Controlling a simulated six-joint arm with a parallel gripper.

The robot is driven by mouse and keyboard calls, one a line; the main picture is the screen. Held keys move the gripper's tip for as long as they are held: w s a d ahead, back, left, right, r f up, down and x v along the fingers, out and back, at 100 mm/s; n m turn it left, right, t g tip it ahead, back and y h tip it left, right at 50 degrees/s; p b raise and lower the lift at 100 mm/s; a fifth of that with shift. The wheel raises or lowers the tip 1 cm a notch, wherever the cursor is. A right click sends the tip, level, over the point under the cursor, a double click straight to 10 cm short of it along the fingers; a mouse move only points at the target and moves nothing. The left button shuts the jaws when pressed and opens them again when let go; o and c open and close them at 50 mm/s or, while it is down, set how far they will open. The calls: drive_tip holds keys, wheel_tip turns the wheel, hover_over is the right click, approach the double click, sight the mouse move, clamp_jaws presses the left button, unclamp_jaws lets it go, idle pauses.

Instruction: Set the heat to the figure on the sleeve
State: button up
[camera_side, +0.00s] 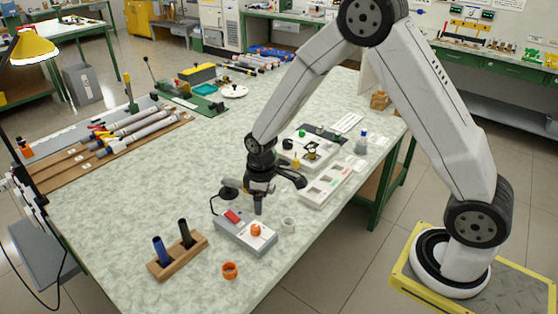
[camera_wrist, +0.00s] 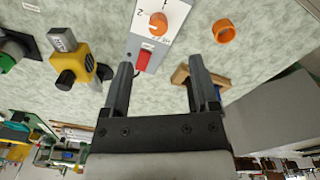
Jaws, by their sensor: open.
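A grey control box (camera_side: 246,232) sits on the table with a red switch (camera_side: 233,216) and an orange knob (camera_side: 256,230). In the wrist view the orange knob (camera_wrist: 160,20) sits on a white dial with small marks; its exact setting is too small to tell. The red switch also shows there (camera_wrist: 142,61). An orange ring (camera_side: 230,270) lies near the box, also in the wrist view (camera_wrist: 224,31). No figure is readable on either. My gripper (camera_side: 258,207) is open and empty, above the box's far side.
A wooden stand (camera_side: 190,262) holds a blue and a black rod left of the box. A yellow and black tool (camera_wrist: 82,62) is left of my fingers in the wrist view. A pale tray (camera_side: 328,185) lies behind. Free table lies to the left.

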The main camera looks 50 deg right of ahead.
sight(255, 227)
drive_tip(key=shift+n+g, duration=0.3)
drive_tip(key=shift+n, duration=0.4)
drive_tip(key=shift+w+a+f, duration=0.15)
drive_tip(key=shift+w+f, duration=0.5)
drive_tip(key=shift+f, duration=0.3)
drive_tip(key=shift+w+a+f, duration=0.1)
drive_tip(key=shift+w+f, duration=0.5)
drive_tip(key=shift+f, duration=0.35)
drive_tip(key=shift+f, duration=0.1)
drive_tip(key=shift+f, duration=3.8)
clamp_jaws()
